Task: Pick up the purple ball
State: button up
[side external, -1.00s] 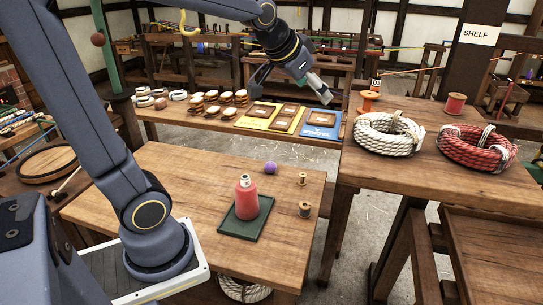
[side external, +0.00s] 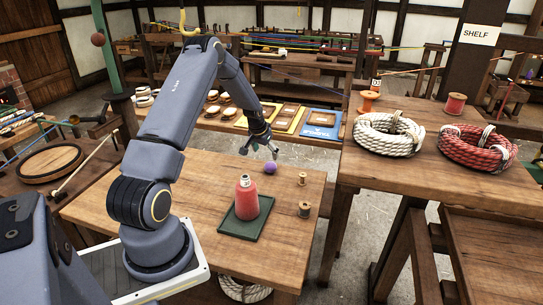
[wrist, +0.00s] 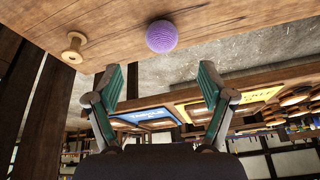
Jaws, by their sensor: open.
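The purple ball (side external: 270,167) rests on the wooden table (side external: 160,190) near its far edge. It also shows in the wrist view (wrist: 161,36), at the top middle, beyond the fingertips and roughly between their lines. My gripper (side external: 259,150) is just above and behind the ball in the side view, with its fingers spread and nothing between them. In the wrist view the gripper's two green-padded fingers (wrist: 160,78) stand wide apart, clear of the ball.
A red bottle (side external: 246,198) stands on a green tray (side external: 234,226) in front of the ball. White and red rope coils (side external: 388,134) (side external: 477,148) lie on the right bench.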

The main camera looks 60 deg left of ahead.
aim_at(270, 164)
jog(key=x, duration=1.1)
jog(key=shift+a, duration=0.15)
jog(key=shift+r, duration=0.1)
jog(key=c, duration=1.2)
jog(key=shift+r, duration=0.1)
